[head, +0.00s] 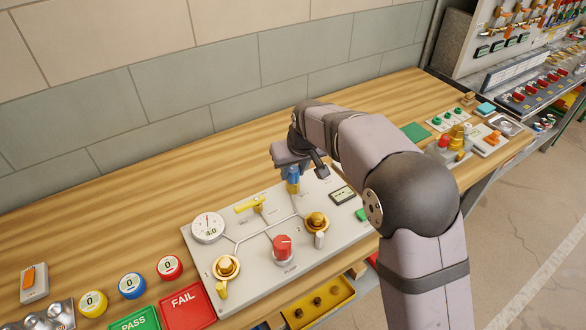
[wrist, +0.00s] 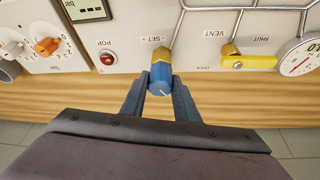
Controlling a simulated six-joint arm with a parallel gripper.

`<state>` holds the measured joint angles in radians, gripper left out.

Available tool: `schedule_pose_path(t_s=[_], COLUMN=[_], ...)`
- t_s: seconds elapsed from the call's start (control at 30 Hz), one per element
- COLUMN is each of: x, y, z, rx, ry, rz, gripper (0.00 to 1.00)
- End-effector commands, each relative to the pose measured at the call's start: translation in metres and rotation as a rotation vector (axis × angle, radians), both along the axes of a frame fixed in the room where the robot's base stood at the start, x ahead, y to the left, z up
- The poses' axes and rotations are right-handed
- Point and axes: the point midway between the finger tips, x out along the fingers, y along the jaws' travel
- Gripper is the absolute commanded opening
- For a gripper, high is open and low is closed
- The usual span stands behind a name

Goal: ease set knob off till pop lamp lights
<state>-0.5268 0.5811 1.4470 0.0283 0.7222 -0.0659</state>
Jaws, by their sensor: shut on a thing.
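The set knob (wrist: 160,75) is a blue cap on a brass body, with a white line on its end. It stands at the panel edge beside the "SET" label; in the head view the blue knob (head: 293,177) shows below my gripper (head: 292,163). In the wrist view my gripper (wrist: 159,88) is shut on the knob, one finger on each side. The pop lamp (wrist: 107,57) is a small red disc in a pale ring, left of the knob under the "POP" label. It looks dull red, with no clear glow. My arm hides it in the head view.
The grey panel (head: 234,262) carries a round gauge (head: 208,227), a yellow vent lever (head: 249,205), a red pump knob (head: 282,247) and brass valves. PASS and FAIL pads and counters lie at front left. Bare wooden bench (head: 130,215) runs behind the panel.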

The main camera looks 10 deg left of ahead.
Motion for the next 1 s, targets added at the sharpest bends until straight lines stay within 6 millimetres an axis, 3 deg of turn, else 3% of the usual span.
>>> schedule_pose_path(t_s=[0.3, 0.33, 0.4, 0.77, 1.0], x=[0.000, 0.000, 0.000, -0.001, -0.008], y=[0.000, 0.000, 0.000, 0.000, -0.006], z=[0.001, 0.001, 0.001, 0.003, 0.026], rx=[0.001, 0.001, 0.000, 0.001, 0.003], ry=[-0.002, -0.002, -0.002, -0.002, -0.005], rz=[0.009, 0.009, 0.008, 0.008, 0.007], gripper=[0.05, 0.35, 0.47, 0.47, 0.47])
